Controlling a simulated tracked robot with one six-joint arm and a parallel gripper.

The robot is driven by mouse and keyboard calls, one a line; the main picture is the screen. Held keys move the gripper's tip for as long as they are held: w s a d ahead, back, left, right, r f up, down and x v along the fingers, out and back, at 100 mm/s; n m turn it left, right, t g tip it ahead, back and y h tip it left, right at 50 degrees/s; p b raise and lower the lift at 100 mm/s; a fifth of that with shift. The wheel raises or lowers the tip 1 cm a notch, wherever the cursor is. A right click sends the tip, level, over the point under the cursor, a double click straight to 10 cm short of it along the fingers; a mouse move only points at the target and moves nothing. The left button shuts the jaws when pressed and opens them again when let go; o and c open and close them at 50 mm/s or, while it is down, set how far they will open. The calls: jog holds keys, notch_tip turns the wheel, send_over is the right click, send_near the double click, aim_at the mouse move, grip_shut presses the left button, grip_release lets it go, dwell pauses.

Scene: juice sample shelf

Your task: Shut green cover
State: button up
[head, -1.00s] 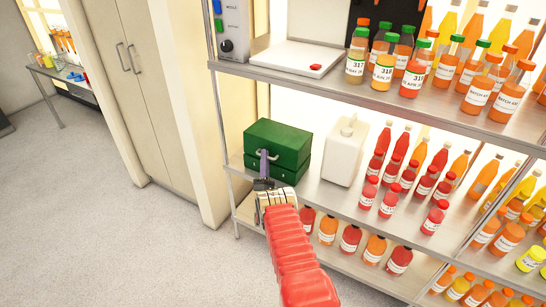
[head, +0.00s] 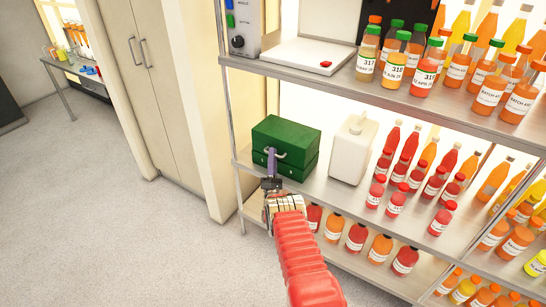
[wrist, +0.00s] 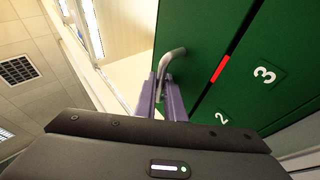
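The green box (head: 287,135) stands on the middle shelf at its left end. Its green cover (wrist: 210,40) fills much of the wrist view, with a dark seam between it and the lower green part (wrist: 250,95). A red strip (wrist: 221,68) shows at the seam. A grey bar handle (wrist: 172,58) sticks out from the cover; it also shows in the head view (head: 281,155). My gripper (wrist: 163,80) has its purple fingers close together on either side of the handle bar, apparently shut on it. How far the cover stands open is hard to tell.
A white jug (head: 352,150) stands right of the green box, with several red-capped bottles (head: 396,205) beyond it. The upper shelf (head: 320,72) runs above the box. A shelf post (head: 230,120) is at the left. The floor (head: 130,240) in front is clear.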

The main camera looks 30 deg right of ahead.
jog(key=shift+d+f, duration=0.2)
jog(key=shift+f, duration=0.25)
jog(key=shift+s+a+f, duration=0.1)
jog(key=shift+s+f, duration=0.1)
jog(key=shift+f, duration=0.05)
jog(key=v, duration=1.2)
jog(key=shift+s+a, duration=0.35)
jog(key=shift+a, duration=0.1)
